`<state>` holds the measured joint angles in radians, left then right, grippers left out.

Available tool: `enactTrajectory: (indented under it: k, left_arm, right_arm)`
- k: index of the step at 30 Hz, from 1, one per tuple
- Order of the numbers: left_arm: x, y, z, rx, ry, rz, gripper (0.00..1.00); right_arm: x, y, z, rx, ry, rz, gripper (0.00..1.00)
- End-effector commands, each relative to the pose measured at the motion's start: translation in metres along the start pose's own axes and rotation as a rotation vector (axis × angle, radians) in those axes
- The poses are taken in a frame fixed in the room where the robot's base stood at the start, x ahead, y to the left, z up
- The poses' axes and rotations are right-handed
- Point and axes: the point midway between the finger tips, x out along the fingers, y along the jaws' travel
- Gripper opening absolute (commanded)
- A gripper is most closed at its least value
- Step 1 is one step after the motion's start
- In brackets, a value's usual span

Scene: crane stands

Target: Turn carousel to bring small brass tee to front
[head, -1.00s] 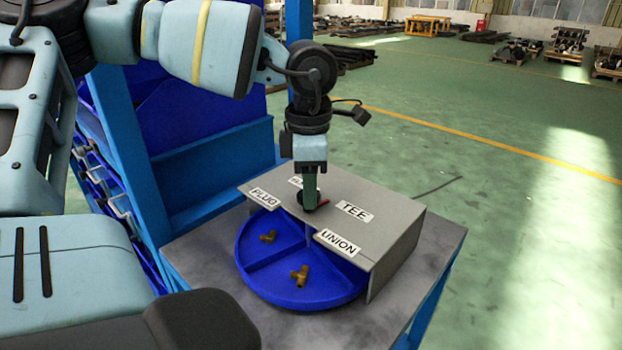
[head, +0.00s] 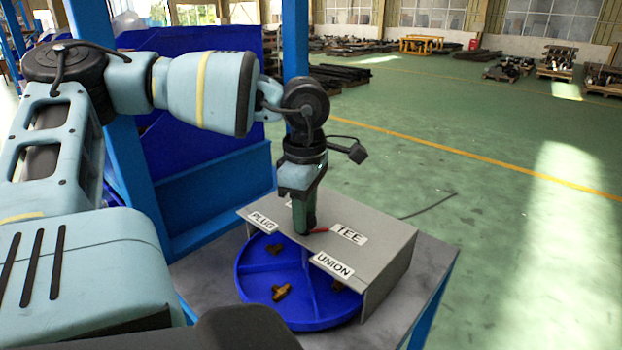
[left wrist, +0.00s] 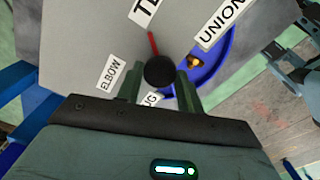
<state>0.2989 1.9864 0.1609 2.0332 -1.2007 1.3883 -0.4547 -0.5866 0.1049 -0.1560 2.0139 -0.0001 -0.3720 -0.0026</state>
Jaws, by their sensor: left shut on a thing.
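The blue carousel (head: 255,292) is a round tray with dividers, partly hidden under a grey cover (head: 385,245). Two brass fittings, one at the back left (head: 274,249) and one at the front (head: 281,292), lie in separate compartments. A third brass fitting (head: 338,286) shows partly at the cover's edge below the UNION label. I cannot tell surely which is the small tee. My left gripper (head: 304,230) points down and is shut on the black knob (left wrist: 160,71) on top of the cover. The knob's red pointer (left wrist: 153,44) points towards the TEE label (head: 349,234). My right gripper is out of view.
The cover also bears PLUG (head: 262,222), UNION (head: 332,265) and ELBOW (left wrist: 112,73) labels. The carousel stands on a grey table (head: 430,270) with a blue frame. A blue post (head: 296,80) rises behind. The green floor to the right is open.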

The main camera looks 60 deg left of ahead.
Motion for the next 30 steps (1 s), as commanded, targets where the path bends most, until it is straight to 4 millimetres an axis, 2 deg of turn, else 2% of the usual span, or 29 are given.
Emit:
enactTrajectory:
  k: [12,29,30]
  left_arm:
    - [0.0007,-0.0001,0.0000,0.101,0.000,0.000,0.00]
    - [0.0004,-0.0002,0.0000,0.115,0.000,0.000,0.00]
    - [0.0004,-0.0002,0.0000,0.115,0.000,0.000,0.41]
  right_arm:
    - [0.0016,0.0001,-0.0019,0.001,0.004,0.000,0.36]
    - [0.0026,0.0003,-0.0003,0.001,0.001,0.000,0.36]
    - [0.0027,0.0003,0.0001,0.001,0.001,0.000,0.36]
